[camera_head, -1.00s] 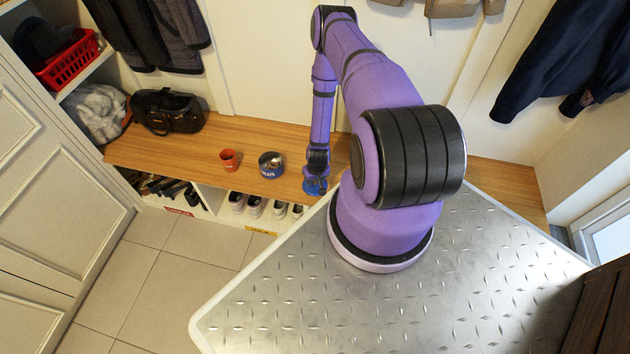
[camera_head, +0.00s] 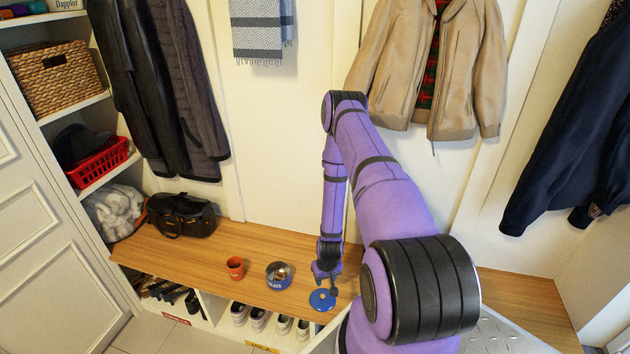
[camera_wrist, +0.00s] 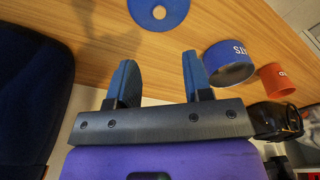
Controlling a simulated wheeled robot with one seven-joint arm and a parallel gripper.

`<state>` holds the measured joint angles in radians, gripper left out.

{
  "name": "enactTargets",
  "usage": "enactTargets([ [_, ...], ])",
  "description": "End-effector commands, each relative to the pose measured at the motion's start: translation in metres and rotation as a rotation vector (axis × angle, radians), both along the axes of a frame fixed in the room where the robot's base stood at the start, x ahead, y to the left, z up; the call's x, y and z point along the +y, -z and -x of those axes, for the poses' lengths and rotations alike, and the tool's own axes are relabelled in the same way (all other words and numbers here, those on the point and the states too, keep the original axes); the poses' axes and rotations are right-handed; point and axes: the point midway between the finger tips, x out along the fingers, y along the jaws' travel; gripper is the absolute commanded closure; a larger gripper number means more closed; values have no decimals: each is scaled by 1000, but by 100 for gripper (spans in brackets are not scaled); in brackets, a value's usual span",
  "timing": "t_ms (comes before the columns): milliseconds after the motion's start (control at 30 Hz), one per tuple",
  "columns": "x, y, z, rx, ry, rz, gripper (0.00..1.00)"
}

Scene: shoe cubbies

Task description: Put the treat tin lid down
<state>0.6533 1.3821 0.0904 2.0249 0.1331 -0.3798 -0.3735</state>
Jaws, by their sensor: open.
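The blue treat tin lid (camera_head: 322,300) lies flat on the wooden bench near its front edge. It also shows at the top of the wrist view (camera_wrist: 172,14), beyond my fingertips. My gripper (camera_wrist: 159,62) is open, with nothing between its two blue fingers. In the head view my gripper (camera_head: 327,277) is just behind and above the lid, apart from it. The blue treat tin (camera_head: 279,276) stands open on the bench left of the lid, with contents showing; it also appears in the wrist view (camera_wrist: 230,64).
An orange-red cup (camera_head: 235,268) stands left of the tin. A black bag (camera_head: 180,215) sits farther left on the bench (camera_head: 215,245). Shoes (camera_head: 259,318) fill the cubbies below. Coats hang behind, including a tan jacket (camera_head: 430,70). The bench between bag and cup is clear.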

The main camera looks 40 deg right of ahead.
Motion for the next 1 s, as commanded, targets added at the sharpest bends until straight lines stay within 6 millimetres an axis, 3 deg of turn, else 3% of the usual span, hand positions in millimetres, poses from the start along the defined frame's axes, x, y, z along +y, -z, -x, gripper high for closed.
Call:
enactTargets([
  [167, -7, -39, -27, -20, -23, 9, 54],
  [400, -7, -141, -79, -57, -76, 24, 54],
  [600, 6, -229, -109, -87, -118, 35, 54],
  [800, 28, -316, -124, -115, -160, 46, 54],
  [1000, 56, -399, -123, -143, -198, 55, 54],
])
